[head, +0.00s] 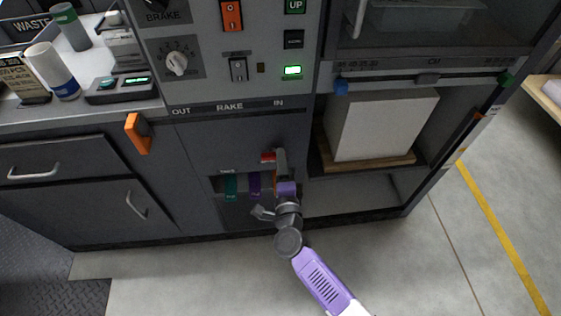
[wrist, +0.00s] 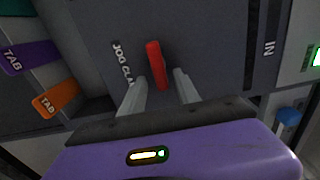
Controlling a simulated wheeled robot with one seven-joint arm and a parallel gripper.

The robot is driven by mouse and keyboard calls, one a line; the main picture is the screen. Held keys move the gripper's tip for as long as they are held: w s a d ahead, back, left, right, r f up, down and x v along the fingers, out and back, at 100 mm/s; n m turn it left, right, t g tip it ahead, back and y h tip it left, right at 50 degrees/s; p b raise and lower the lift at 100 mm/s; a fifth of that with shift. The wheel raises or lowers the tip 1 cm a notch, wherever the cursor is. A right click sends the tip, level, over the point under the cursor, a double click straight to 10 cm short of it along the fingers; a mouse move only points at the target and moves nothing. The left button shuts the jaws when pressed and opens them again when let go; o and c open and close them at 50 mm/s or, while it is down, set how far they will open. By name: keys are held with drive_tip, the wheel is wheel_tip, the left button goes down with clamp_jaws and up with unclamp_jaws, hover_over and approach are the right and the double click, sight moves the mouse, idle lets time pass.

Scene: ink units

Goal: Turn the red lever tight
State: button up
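The red lever (wrist: 156,65) is a short red bar on the grey panel, beside a label of which "JOG CLA" is readable. In the head view the lever (head: 267,157) shows as a small red piece just left of my fingers. My gripper (wrist: 160,79) is open, with one finger on each side of the lever's lower end in the wrist view. Gaps show between the lever and both fingers, and I see no contact. My gripper (head: 280,155) hides part of the panel around the lever in the head view.
Green (head: 230,187), purple (head: 254,184) and orange (wrist: 57,99) tabs sit in the recess beside my gripper. An orange handle (head: 138,133) sticks out further left. A stack of white paper (head: 380,125) stands in the bay to the right. The floor in front is clear.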

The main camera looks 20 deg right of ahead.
drive_tip(key=p+v, duration=0.1)
drive_tip(key=v, duration=0.6)
drive_tip(key=shift+s, duration=0.35)
drive_tip(key=shift+a+r, duration=0.1)
drive_tip(key=shift+a, duration=0.05)
drive_tip(key=s+a+r+n+t+y, duration=0.3)
drive_tip(key=s+r+n+y, duration=0.1)
drive_tip(key=r+n, duration=0.5)
drive_tip(key=s+d+r+n+g+p, duration=0.1)
drive_tip(key=s+r+n, duration=0.2)
drive_tip(key=s, duration=0.7)
drive_tip(key=s+d+r+n+g+y+p, duration=0.1)
drive_tip(key=s+r+n, duration=0.3)
drive_tip(key=s, duration=0.6)
drive_tip(key=s+d+r+n+g+p, duration=0.2)
drive_tip(key=s+r+n+g, duration=0.1)
drive_tip(key=s, duration=0.7)
drive_tip(key=r+n, duration=0.1)
drive_tip(key=n, duration=0.1)
drive_tip(key=shift+s+n+y, duration=0.3)
drive_tip(key=shift+s+n, duration=0.1)
